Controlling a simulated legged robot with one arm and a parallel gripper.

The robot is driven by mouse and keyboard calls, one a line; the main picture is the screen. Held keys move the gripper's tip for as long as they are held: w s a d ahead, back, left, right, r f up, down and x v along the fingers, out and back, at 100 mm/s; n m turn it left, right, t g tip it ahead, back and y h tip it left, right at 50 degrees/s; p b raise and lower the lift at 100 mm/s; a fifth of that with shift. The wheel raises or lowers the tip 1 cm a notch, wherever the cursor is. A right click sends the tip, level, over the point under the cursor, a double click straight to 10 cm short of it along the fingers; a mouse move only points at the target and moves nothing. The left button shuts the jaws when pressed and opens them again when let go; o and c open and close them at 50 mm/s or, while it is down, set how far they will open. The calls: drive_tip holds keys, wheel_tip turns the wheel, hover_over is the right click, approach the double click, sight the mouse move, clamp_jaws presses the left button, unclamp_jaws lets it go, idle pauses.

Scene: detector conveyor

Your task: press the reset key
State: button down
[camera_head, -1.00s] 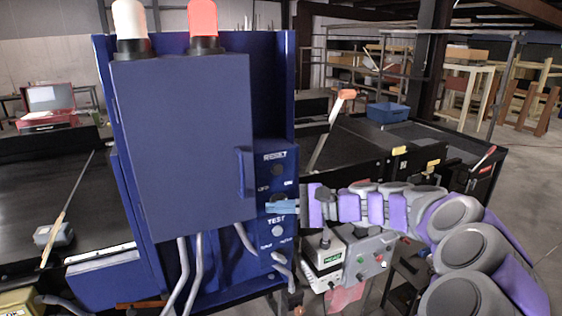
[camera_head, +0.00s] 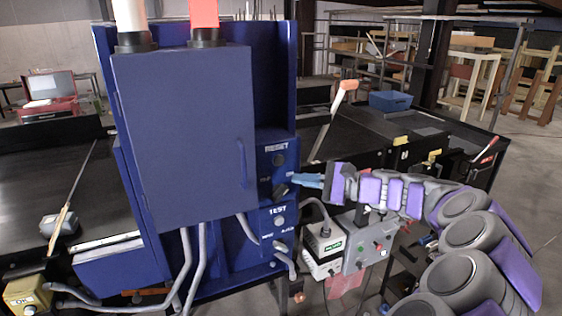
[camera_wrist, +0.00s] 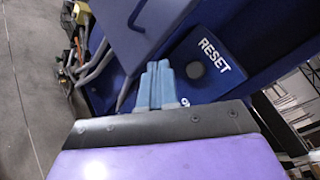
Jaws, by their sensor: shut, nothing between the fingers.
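The blue panel marked RESET (camera_head: 276,147) is on the right side of the blue cabinet. Its round dark reset key (camera_head: 278,160) sits under the label and also shows in the wrist view (camera_wrist: 195,70), right of the fingertips. A dark rotary knob (camera_head: 280,190) is just below it. My gripper (camera_head: 296,180) is shut and empty, its pale blue fingers pointing left at the panel beside the knob, lower and to the right of the reset key. In the wrist view the fingers (camera_wrist: 158,68) are together. Whether they touch the panel cannot be told.
The cabinet door (camera_head: 185,135) with its handle (camera_head: 242,163) stands left of the panel. A TEST button (camera_head: 279,221) is lower down. Grey conduits (camera_head: 200,265) hang below. A grey control box (camera_head: 365,243) stands under my arm. Black conveyors lie on both sides.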

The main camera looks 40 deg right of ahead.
sight(278, 160)
drive_tip(key=shift+w+d+p, duration=0.2)
drive_tip(key=shift+w+p, duration=0.15)
drive_tip(key=shift+w, duration=0.85)
drive_tip(key=shift+w+d+p, duration=0.25)
drive_tip(key=shift+w+p, duration=0.1)
drive_tip(key=shift+w, duration=0.85)
drive_tip(key=shift+w+d+p, duration=0.2)
drive_tip(key=shift+w+p, duration=0.15)
drive_tip(key=shift+w, duration=0.85)
drive_tip(key=shift+a, duration=0.1)
drive_tip(key=shift+w+r+p, duration=0.1)
drive_tip(key=shift+w+p, duration=0.2)
drive_tip(key=shift+w+p, duration=0.3)
drive_tip(key=shift+w, duration=0.15)
drive_tip(key=shift+s, duration=0.9)
drive_tip(key=shift+b, duration=0.3)
